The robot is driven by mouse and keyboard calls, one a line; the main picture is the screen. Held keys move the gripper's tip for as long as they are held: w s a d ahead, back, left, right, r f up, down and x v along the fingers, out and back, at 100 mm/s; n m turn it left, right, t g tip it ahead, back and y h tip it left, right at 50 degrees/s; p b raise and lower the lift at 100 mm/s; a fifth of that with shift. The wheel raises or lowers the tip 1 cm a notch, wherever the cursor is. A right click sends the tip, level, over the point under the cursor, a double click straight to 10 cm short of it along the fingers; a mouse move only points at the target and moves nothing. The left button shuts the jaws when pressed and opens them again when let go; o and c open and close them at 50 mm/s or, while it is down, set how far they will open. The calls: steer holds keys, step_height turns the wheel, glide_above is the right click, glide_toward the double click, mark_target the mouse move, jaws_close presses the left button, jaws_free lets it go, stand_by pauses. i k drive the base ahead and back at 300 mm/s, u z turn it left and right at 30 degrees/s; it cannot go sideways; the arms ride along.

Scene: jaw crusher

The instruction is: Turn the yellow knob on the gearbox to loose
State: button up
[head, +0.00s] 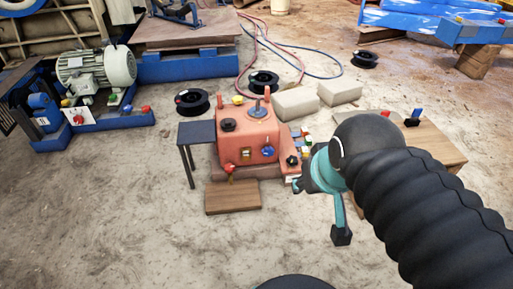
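The gearbox seems to be the red box (232,146) in the middle of the head view, standing on the floor. A small yellow knob (238,99) sits at the back of its top, left of a grey upright part. It is too small to read its setting. My gripper (318,211), teal and black, is to the right of the red box, apart from the yellow knob. Its fingers look spread, with one dark fingertip hanging low. I see nothing held in it. My black arm hides part of the area to the right.
A dark side table (196,132) stands left of the box, and a wooden board (232,197) lies in front. Pale blocks (296,104) and black reels (192,102) lie behind. A wooden table (432,143) is partly hidden by my arm. The front left floor is clear.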

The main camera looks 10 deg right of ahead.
mark_target(237, 100)
steer(key=z, duration=0.25)
steer(key=i, duration=1.4)
steer(key=u, duration=0.6)
